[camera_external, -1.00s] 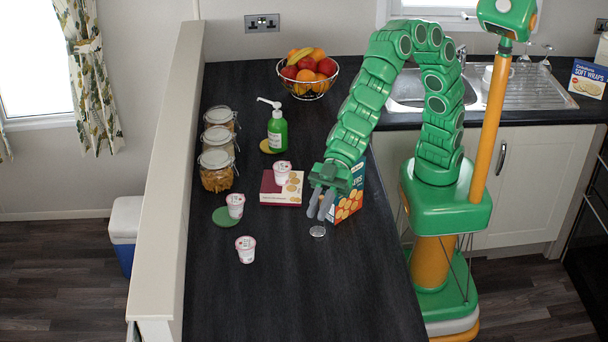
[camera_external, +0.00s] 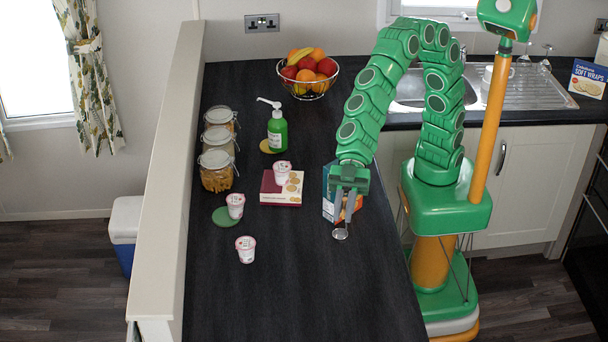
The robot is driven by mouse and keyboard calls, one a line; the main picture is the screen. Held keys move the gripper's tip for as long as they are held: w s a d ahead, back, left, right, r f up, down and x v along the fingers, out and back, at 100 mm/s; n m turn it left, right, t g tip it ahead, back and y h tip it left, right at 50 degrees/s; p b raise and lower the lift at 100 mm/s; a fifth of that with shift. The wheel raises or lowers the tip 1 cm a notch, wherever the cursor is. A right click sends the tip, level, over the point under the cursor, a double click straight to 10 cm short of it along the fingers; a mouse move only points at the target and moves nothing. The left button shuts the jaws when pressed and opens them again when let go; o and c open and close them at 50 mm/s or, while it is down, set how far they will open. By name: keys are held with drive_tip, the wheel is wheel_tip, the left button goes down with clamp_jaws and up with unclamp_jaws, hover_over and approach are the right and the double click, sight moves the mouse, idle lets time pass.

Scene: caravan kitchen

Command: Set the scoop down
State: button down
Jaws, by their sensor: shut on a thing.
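My gripper (camera_external: 345,207) points down over the right side of the dark counter, in front of a blue and orange cracker box. It is shut on the scoop (camera_external: 340,234), a small metal scoop whose round bowl hangs below the fingertips. The gripper hides most of the scoop's handle. I cannot tell whether the bowl touches the counter.
The cracker box (camera_external: 328,195) stands just behind my gripper. Left of it lies a red box (camera_external: 282,196) with a yogurt cup (camera_external: 282,172) on top. Two more cups (camera_external: 235,206) stand farther left. The front of the dark counter (camera_external: 300,295) is clear.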

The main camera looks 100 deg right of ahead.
drive_tip(key=s+d+f+n+g, duration=0.1)
drive_tip(key=s+f+n+g, duration=0.25)
drive_tip(key=s, duration=0.55)
drive_tip(key=s+d+f+n+g, duration=0.2)
drive_tip(key=s+f+n+g, duration=0.15)
drive_tip(key=s, duration=0.45)
drive_tip(key=w+a+f, duration=0.3)
drive_tip(key=a+f, duration=0.3)
drive_tip(key=w+a+f+m, duration=0.1)
drive_tip(key=w+a+f, duration=0.2)
drive_tip(key=a+f, duration=0.3)
drive_tip(key=shift+w+a+f, duration=0.15)
drive_tip(key=shift+w+f, duration=0.1)
drive_tip(key=shift+f, duration=0.1)
idle(0.3)
drive_tip(key=c, duration=1.1)
unclamp_jaws()
drive_tip(key=shift+f, duration=0.1)
